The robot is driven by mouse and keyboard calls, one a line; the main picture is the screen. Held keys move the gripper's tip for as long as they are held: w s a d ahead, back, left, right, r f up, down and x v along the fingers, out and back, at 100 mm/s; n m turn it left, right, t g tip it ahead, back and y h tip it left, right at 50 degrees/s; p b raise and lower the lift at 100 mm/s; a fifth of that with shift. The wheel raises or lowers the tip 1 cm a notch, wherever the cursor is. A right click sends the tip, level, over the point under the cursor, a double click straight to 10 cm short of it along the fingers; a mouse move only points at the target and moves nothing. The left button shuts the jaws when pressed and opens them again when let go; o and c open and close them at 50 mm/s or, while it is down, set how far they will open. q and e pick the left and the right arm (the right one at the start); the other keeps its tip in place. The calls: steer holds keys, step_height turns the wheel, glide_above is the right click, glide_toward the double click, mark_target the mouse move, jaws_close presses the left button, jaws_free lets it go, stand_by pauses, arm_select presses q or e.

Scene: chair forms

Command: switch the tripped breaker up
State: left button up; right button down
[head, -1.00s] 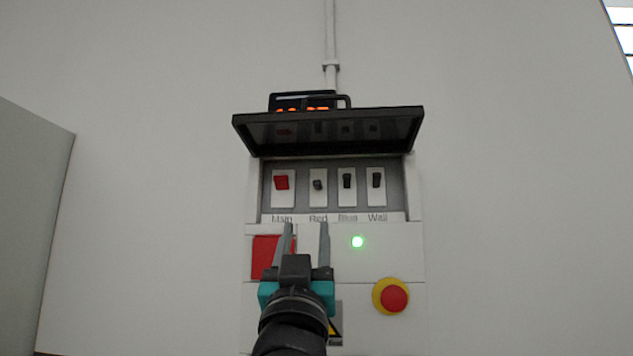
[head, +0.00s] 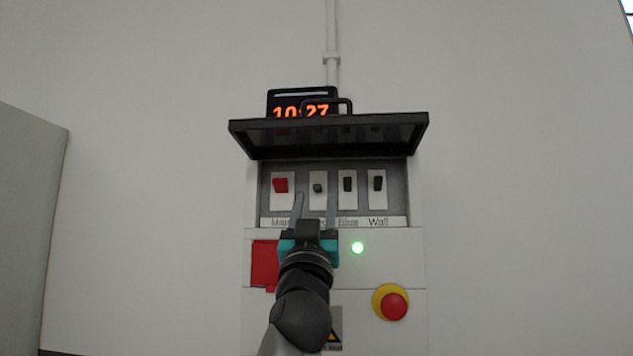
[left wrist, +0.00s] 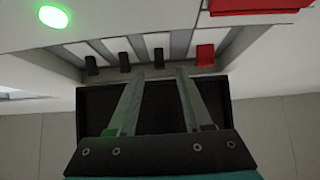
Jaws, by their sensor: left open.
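The breaker panel (head: 334,166) is on the wall with its dark cover (head: 335,136) raised. It holds a red Main switch (head: 281,185), the switch above the partly hidden "Red" label (head: 318,188), the Blue switch (head: 348,184) and the Wall switch (head: 378,183). The lever above "Red" looks shorter and lower than the Blue and Wall levers. My left gripper (head: 316,197) is open and empty, its fingertips just below that lever, one to each side. In the left wrist view, its fingertips (left wrist: 160,74) line up around the same lever (left wrist: 158,57); contact is unclear.
The raised cover overhangs the switches. Below them are a green light (head: 357,248), a red square (head: 264,263) partly behind my arm, and a red button on a yellow ring (head: 393,305). A clock (head: 302,105) reading 10:27 shows above the cover. A grey surface (head: 30,220) stands left.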

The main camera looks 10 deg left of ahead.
mark_target(317, 189)
arm_select(q)
steer(key=shift+p+x, duration=0.6)
steer(key=shift+x, duration=1.35)
jaws_close()
